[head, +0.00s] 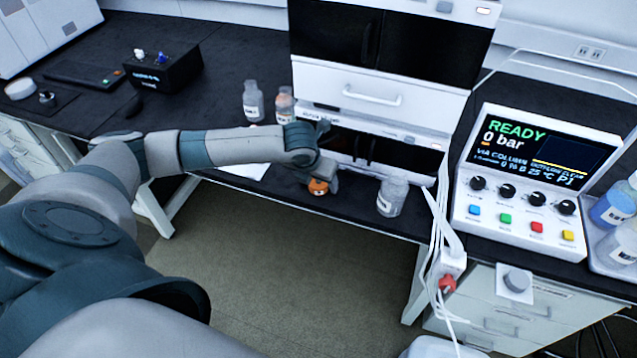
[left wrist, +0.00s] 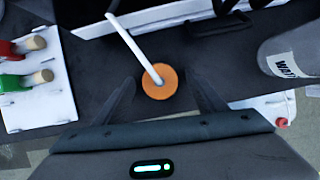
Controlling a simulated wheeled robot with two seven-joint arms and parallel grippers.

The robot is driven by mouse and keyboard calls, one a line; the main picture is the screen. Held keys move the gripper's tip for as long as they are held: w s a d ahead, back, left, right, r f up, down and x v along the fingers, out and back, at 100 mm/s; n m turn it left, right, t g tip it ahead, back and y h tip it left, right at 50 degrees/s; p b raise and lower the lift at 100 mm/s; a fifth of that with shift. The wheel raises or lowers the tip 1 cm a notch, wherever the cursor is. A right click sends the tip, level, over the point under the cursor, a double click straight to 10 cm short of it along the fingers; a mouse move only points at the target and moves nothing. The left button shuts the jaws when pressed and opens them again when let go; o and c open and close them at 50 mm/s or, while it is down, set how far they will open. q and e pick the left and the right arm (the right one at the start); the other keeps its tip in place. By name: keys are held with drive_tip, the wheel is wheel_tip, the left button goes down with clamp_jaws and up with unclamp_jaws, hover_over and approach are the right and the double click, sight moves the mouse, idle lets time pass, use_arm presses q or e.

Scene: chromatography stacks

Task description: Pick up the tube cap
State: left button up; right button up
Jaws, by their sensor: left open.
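The tube cap (left wrist: 159,82) is a round orange disc with a white tube rising from it in the left wrist view. In the head view its orange shows (head: 318,187) at the front edge of the dark bench, partly hidden by my gripper. My left gripper (head: 326,178) is over the cap. In the left wrist view the left gripper (left wrist: 163,78) is open, with one finger on each side of the cap and gaps visible. I cannot tell its exact height above the cap. My right gripper is not in view.
A clear bottle (head: 392,196) stands close to the right of the gripper. The white instrument stack (head: 372,95) rises just behind. Two small bottles (head: 254,101) stand behind the arm. A white tray (left wrist: 38,103) with red and green pieces lies left in the wrist view.

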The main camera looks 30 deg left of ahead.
use_arm(q)
drive_tip(key=c, duration=1.2)
drive_tip(key=shift+o, duration=0.2)
drive_tip(key=shift+r, duration=0.1)
